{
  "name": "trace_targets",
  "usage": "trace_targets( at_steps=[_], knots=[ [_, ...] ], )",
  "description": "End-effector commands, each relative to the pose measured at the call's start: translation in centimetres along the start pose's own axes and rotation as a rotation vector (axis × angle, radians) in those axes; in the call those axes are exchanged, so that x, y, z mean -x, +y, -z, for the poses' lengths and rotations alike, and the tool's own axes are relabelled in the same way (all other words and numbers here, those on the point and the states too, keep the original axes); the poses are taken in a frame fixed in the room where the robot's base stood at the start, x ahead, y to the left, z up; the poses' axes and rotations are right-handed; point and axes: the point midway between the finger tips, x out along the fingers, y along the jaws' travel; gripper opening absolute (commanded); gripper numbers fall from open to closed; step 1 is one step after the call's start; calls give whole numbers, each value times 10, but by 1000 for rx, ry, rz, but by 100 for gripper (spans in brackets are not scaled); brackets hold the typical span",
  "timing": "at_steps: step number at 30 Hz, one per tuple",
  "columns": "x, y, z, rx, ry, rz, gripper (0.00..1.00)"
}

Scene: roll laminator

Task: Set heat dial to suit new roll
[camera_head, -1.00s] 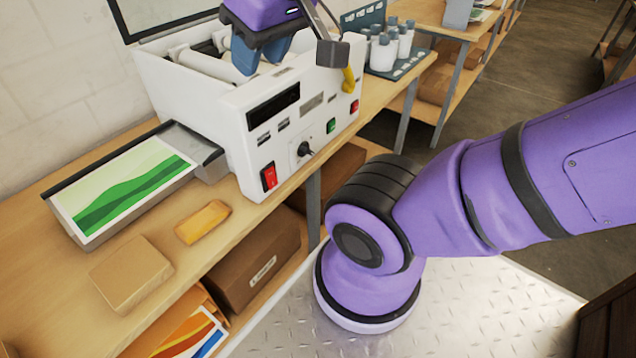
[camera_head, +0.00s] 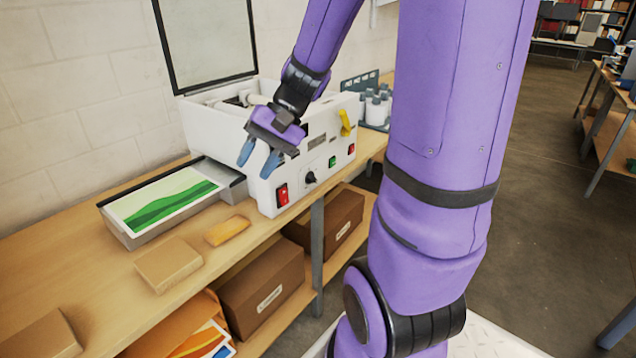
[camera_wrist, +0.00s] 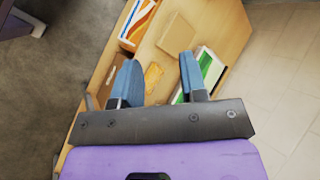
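The white roll laminator (camera_head: 229,125) stands on the wooden bench by the wall. The dial's setting is too small to read. My gripper (camera_head: 258,163) is open and empty, in front of the laminator's left front part, left of the dial and apart from it. In the wrist view my gripper (camera_wrist: 160,80) has its two blue fingers spread over the bench, and the dial is not in that view.
A tray with a green-patterned sheet (camera_head: 168,200) sits at the laminator's left. A yellow block (camera_head: 227,231) and a tan block (camera_head: 168,264) lie on the bench. A yellow lever (camera_head: 345,122) is on the panel's right. Cardboard boxes (camera_head: 262,288) fill the shelf below.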

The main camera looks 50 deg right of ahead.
Motion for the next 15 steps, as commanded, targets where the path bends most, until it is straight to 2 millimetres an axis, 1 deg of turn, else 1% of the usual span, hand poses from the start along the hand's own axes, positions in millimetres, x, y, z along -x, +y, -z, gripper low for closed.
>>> trace_targets(
  at_steps=[1, 5, 8, 11, 14, 15],
  knots=[
    [-1, 8, 15, -57, -13, 57, 39],
    [-2, 24, 50, -179, -26, 223, 39],
    [-1, 40, 79, -269, -19, 355, 39],
    [1, 61, 107, -358, 1, 489, 39],
    [5, 88, 135, -444, 39, 627, 39],
    [7, 99, 145, -479, 58, 681, 39]
  ],
)
